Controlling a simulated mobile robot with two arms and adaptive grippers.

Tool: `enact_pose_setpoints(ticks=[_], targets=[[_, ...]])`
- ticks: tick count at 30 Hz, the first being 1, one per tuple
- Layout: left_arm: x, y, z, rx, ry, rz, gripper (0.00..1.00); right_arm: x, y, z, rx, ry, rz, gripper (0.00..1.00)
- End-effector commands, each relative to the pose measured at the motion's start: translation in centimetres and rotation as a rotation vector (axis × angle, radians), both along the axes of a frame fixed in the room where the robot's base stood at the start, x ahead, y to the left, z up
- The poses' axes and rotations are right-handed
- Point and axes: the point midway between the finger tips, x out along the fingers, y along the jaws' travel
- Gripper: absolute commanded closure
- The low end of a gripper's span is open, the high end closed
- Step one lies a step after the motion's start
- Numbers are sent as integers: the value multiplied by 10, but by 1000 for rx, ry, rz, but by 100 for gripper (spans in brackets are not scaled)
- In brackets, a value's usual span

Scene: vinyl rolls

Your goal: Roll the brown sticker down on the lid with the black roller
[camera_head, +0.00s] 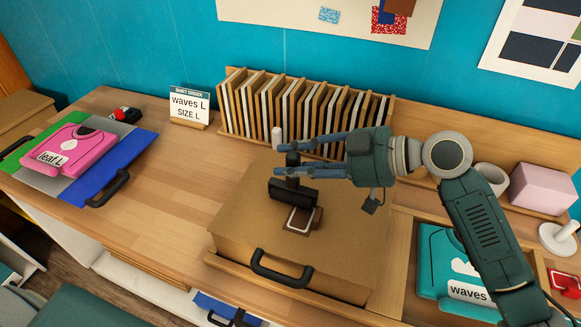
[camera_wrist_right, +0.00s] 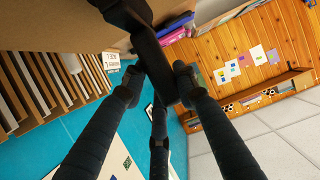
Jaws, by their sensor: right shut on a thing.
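The brown sticker (camera_head: 289,220), with a white outlined shape on it, lies on the brown lid (camera_head: 240,215) of a wide box. My right gripper (camera_head: 284,159) is shut on the handle of the black roller (camera_head: 293,192). The roller's black drum is at the far edge of the sticker and hides part of it; I cannot tell whether it presses on it. In the right wrist view the roller (camera_wrist_right: 152,62) stands between the fingers (camera_wrist_right: 157,80). My left gripper is not in view.
A black handle (camera_head: 280,272) sits at the box's front. A rack of upright boards (camera_head: 300,108) stands behind. A sign (camera_head: 189,107) and a folded pink shirt (camera_head: 72,145) are left; a teal shirt (camera_head: 440,250) lies right. The wooden table between is clear.

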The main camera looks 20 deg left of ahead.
Motion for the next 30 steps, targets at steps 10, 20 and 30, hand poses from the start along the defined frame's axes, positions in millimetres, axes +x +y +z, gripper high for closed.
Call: enact_pose_setpoints(ticks=[10,20,30], targets=[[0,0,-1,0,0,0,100,2,0,-1,-2,0,-1,100],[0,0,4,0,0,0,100,-12,0,-1,-3,0,0,100],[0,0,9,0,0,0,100,-30,1,-1,-3,1,1,100]])
